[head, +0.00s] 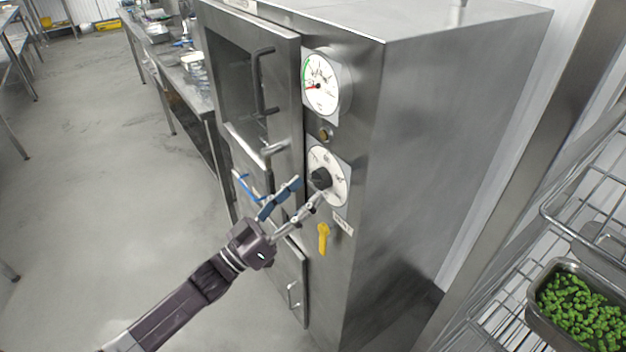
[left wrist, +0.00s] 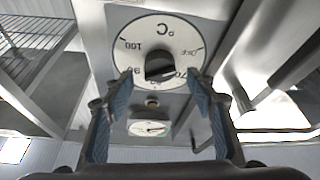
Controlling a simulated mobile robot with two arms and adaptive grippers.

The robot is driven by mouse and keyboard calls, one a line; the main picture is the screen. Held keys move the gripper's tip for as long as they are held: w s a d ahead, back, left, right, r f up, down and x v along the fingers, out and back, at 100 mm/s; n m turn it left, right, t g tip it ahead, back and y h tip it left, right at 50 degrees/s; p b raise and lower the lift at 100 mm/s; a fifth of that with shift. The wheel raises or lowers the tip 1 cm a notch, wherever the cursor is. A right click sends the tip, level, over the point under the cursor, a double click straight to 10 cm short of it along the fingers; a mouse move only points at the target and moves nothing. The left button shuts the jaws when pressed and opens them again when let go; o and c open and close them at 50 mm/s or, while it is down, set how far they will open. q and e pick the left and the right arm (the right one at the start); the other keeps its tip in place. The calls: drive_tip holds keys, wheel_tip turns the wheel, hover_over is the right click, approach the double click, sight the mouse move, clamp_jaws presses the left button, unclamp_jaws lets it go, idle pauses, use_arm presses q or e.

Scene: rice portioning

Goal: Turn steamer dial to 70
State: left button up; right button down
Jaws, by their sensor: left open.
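The steamer dial is a round white plate with a black knob (head: 320,178) on the steamer's front, below the gauge. In the left wrist view the dial face (left wrist: 146,40) appears upside down, with °C, OFF, 100, 90 and 70 legible; the knob (left wrist: 160,68) stands at its middle. I cannot tell exactly which mark the knob points to. My left gripper (head: 311,188) is open in front of the dial, and its blue-padded fingers (left wrist: 160,82) spread to either side of the knob. Contact with the knob cannot be made out. My right gripper is not in view.
Above the dial are a small button (head: 325,134) and a round gauge (head: 321,84). A yellow lever (head: 323,238) sits below. The steamer door handle (head: 262,80) juts out to the left. A wire rack with a pan (head: 537,317) of green vegetables stands at right.

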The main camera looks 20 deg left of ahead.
sight(315, 184)
use_arm(q)
drive_tip(key=shift+x, duration=1.5)
drive_tip(key=shift+f, duration=0.1)
drive_tip(key=shift+c, duration=0.5)
drive_tip(key=shift+w, duration=0.1)
drive_tip(key=c, duration=1)
